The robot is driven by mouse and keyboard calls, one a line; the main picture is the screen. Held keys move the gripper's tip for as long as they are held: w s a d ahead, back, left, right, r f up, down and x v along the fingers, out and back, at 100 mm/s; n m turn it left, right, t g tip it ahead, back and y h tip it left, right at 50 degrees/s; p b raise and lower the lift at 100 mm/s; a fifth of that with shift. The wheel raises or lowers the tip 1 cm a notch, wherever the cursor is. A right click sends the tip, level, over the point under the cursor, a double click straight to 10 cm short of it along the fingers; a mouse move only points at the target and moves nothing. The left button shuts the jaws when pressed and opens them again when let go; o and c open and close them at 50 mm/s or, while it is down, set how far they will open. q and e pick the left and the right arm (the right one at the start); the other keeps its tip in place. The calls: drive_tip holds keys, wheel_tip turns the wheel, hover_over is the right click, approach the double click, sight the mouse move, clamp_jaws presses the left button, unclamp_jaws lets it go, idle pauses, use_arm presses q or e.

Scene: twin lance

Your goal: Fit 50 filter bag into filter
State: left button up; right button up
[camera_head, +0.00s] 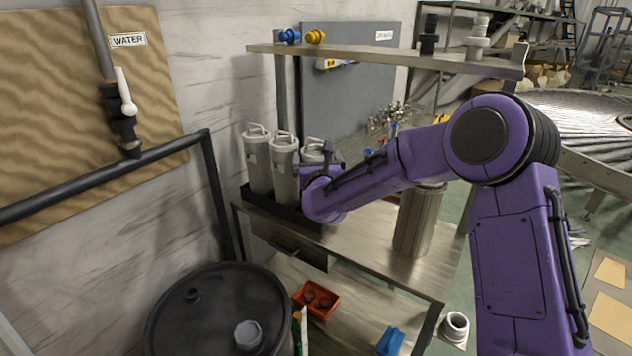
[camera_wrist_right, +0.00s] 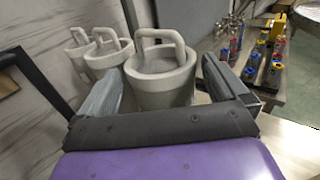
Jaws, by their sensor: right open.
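Three pale grey cylindrical filter bags with loop handles stand upright in a row in a black tray (camera_head: 287,213) on the bench: a left one (camera_head: 257,160), a middle one (camera_head: 285,165) and a right one (camera_head: 313,149), mostly hidden by my arm. My right gripper (camera_wrist_right: 160,82) is open, with its fingers on either side of the nearest bag (camera_wrist_right: 160,92) below its handle; I cannot tell whether they touch it. The other bags (camera_wrist_right: 108,55) show behind. A tall metal cylinder (camera_head: 416,225), perhaps the filter, stands on the bench, its upper end partly behind my arm. My left gripper is out of view.
A shelf (camera_head: 380,58) with blue, yellow and dark fittings hangs over the bench (camera_head: 370,255). Small coloured valves (camera_wrist_right: 270,60) stand farther along it. A black drum (camera_head: 215,315) and a red bin (camera_head: 322,308) are below. Clear bench lies between tray and cylinder.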

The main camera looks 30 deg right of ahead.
sight(316, 151)
drive_tip(key=p+x, duration=0.1)
drive_tip(key=x, duration=0.2)
drive_tip(key=shift+w, duration=0.25)
drive_tip(key=shift+s+d, duration=0.1)
drive_tip(key=c, duration=1.1)
